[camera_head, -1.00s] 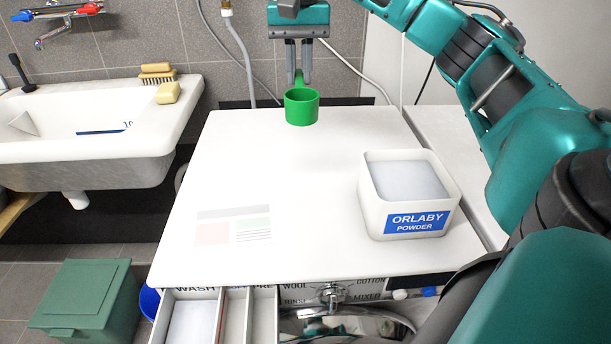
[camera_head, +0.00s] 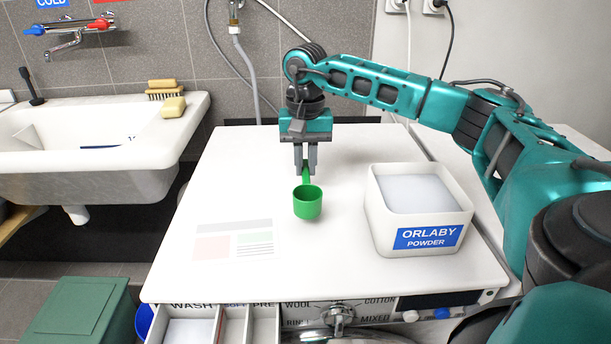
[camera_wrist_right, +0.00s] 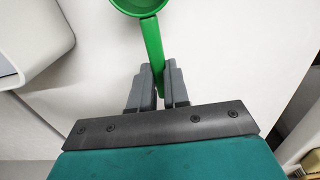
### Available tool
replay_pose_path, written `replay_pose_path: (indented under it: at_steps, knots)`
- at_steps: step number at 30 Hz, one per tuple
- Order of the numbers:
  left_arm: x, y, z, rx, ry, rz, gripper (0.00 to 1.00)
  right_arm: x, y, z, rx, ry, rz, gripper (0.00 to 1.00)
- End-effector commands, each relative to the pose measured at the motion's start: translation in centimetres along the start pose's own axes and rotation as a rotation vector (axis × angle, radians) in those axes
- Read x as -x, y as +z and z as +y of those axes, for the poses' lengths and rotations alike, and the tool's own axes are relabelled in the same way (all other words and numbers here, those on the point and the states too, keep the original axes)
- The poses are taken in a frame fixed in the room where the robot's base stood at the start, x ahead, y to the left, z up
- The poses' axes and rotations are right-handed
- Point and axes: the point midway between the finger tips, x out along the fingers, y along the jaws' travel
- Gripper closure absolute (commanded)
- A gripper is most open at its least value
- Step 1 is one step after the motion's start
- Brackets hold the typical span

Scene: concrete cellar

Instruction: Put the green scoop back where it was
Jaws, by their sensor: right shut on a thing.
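The green scoop (camera_head: 308,203) is over the white machine top, its cup upright and open at the top. My right gripper (camera_head: 306,170) is shut on its handle, behind the cup in the head view. In the right wrist view the handle (camera_wrist_right: 152,50) runs between the two fingers of the gripper (camera_wrist_right: 157,88). I cannot tell for sure whether the cup touches the top. The white box labelled ORLABY POWDER (camera_head: 380,228), full of pale powder, stands to the right of the scoop. My left gripper is not in view.
The white machine top (camera_head: 320,265) is mostly clear, with a printed label (camera_head: 235,238) at left. An open detergent drawer (camera_head: 235,325) juts out at the front. A sink (camera_head: 120,165) and a green bin (camera_head: 80,310) are at left.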

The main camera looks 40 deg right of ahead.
Motion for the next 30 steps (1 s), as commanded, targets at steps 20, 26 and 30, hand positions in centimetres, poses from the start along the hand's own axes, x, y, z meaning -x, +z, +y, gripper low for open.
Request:
replay_pose_path:
  at_steps: [20, 26, 30]
  knots:
    - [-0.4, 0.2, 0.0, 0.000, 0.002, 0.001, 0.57, -3.3, 0.0, 0.0, 0.000, 0.001, 0.000, 0.76]
    - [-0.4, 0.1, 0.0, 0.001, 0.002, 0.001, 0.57, -3.3, 0.0, 0.0, 0.000, 0.001, 0.000, 0.59]
    - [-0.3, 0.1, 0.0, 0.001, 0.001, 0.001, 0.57, -3.3, 0.0, 0.0, 0.000, 0.001, 0.000, 0.59]
